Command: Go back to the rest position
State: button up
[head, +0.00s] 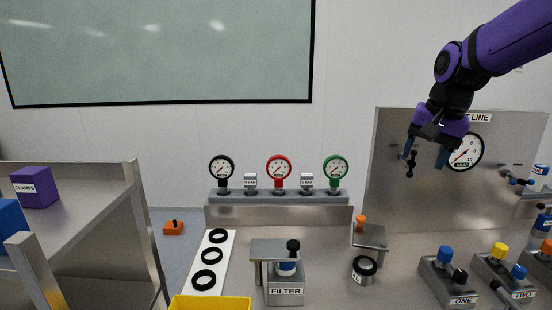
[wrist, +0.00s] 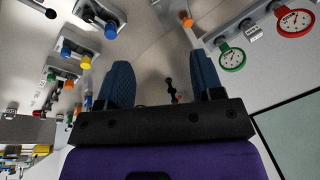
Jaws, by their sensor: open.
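My gripper (head: 426,155) hangs at the upper right of the head view, on my purple arm, in front of the upright metal panel. Its two blue fingers are apart with nothing between them. In the wrist view my gripper (wrist: 160,85) shows both blue fingers spread. A small black handle (wrist: 171,90) shows beyond the gap between them. In the head view a black handle (head: 411,163) on the panel appears close to the left finger; I cannot tell whether they touch.
The metal panel (head: 400,210) carries a gauge (head: 466,152), partly behind my gripper. The bench holds the filter block (head: 285,290), a white strip of black rings (head: 212,255), a row of gauges (head: 278,168) and valve blocks (head: 447,280). A yellow bin (head: 210,303) stands in front. A shelf holds a purple box (head: 36,187).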

jog(key=s+n+t+h, duration=0.1)
jog(key=s+n, duration=0.5)
jog(key=s, duration=1.7)
jog(key=shift+s+f+t, duration=0.2)
jog(key=shift+f+t, duration=0.25)
jog(key=shift+t, duration=0.35)
